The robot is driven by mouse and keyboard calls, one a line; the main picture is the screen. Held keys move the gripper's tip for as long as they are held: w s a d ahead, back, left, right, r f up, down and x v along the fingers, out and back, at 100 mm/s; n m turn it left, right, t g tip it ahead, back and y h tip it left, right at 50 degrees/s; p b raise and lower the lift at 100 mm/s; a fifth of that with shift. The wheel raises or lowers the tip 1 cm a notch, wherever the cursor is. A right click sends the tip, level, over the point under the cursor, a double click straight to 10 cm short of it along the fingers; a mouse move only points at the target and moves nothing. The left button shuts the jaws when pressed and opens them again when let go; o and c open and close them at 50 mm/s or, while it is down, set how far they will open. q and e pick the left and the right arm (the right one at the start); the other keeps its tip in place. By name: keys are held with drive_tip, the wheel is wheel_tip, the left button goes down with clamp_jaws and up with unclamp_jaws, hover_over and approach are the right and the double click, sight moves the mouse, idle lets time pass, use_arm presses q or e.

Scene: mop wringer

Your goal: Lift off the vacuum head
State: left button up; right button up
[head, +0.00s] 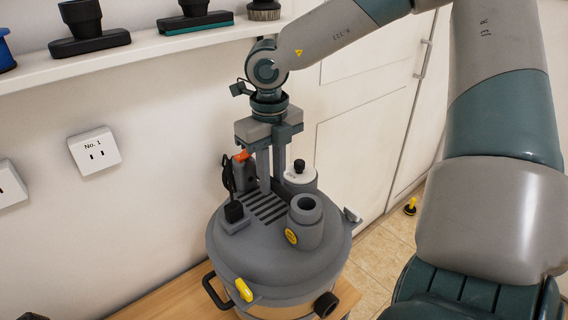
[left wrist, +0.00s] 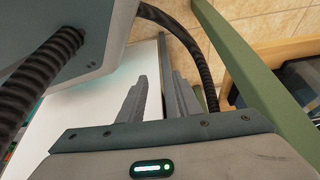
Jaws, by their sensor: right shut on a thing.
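The gripped part is mostly hidden by the fingers. I cannot tell whether the head sits flush on the tank below. My left gripper (left wrist: 160,80) is open and empty in the left wrist view, and is not in the head view.
A wooden top (head: 165,297) lies under the vacuum. A wall shelf (head: 130,58) with nozzle attachments is at the upper left. A socket (head: 94,151) is on the wall. A black plug with a cord (head: 232,208) rests on the vacuum. White cabinet doors (head: 365,130) stand behind.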

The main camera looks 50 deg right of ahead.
clamp_jaws()
drive_tip(key=shift+w+r, duration=0.1)
drive_tip(key=shift+r, duration=0.05)
drive_tip(key=shift+r, duration=0.15)
drive_tip(key=shift+r+p, duration=1.05)
drive_tip(key=shift+r, duration=2.25)
